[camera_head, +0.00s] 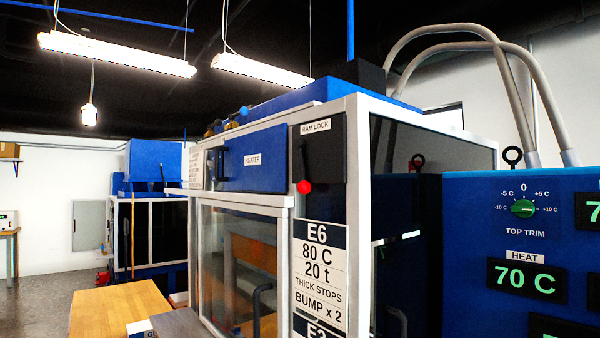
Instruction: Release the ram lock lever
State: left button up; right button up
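The ram lock lever (304,187) is on the front of a blue and white press, at the upper right of its face. It has a red ball knob at the lower end of a short dark arm, on a dark panel (331,160) under a white RAM LOCK label (315,127). The arm hangs down and leans slightly. Neither of my grippers is in view, and nothing covers the lever.
A blue HEATER panel (252,157) is left of the lever, and an E6 instruction card (320,265) is below it. A blue control box (520,240) with a green dial stands close at right. A wooden table (115,305) is at lower left, with open floor beyond.

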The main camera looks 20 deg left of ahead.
aim_at(304, 186)
jog(key=u, duration=0.6)
jog(key=k, duration=0.65)
jog(key=u, duration=0.7)
jog(key=i, duration=1.45)
jog(key=z, duration=0.7)
